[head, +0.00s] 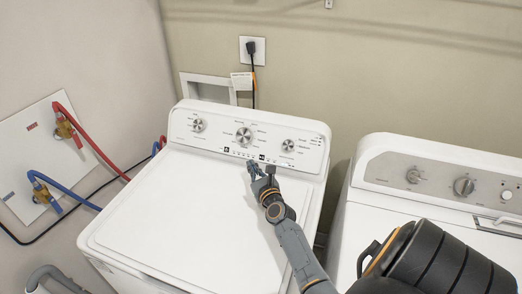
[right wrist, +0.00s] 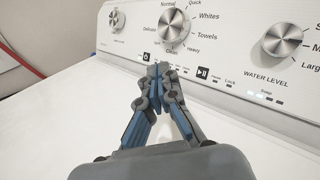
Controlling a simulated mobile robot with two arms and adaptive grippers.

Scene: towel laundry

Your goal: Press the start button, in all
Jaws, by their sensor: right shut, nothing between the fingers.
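The white washer (head: 180,215) has a raised control panel (head: 215,130) with three silver knobs. A small dark start/pause mark (head: 262,158) sits low on the panel; in the right wrist view it shows as a black square with a play/pause sign (right wrist: 203,72). My right gripper (head: 260,170) is shut and empty, just in front of the panel's lower edge. In the right wrist view its fingertips (right wrist: 158,70) appear left of the start/pause mark, between it and the power mark (right wrist: 147,57). I cannot tell whether they touch the panel. My left gripper is not in view.
A second white machine (head: 375,195) with knobs stands close on the right. Red hose (head: 90,142) and blue hose (head: 75,196) run from the wall at the left. A plugged outlet (head: 252,48) is behind. The washer's flat lid is clear.

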